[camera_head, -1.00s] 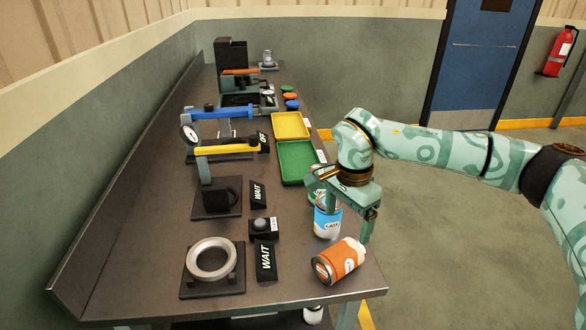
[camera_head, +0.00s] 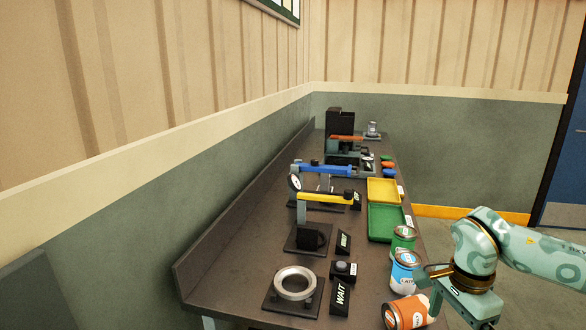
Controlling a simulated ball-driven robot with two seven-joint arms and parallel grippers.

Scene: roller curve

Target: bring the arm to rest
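My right gripper (camera_head: 452,302) hangs at the lower right, beside the bench's right edge. Its fingers are spread apart, with nothing seen between them; the fingertips are partly out of frame. Just left of it a blue-and-white can (camera_head: 405,275) stands upright on the bench. A green can (camera_head: 402,240) stands behind that one. An orange can (camera_head: 402,313) lies on its side at the front edge, partly cut off by the frame. My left gripper is not in view.
The dark bench (camera_head: 235,262) runs away along the wall. It carries a ring fixture (camera_head: 294,270), a yellow-armed press (camera_head: 325,196), a blue-armed press (camera_head: 322,169), black WAIT signs, a green tray (camera_head: 386,228) and a yellow tray (camera_head: 383,185). Floor right of the bench is clear.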

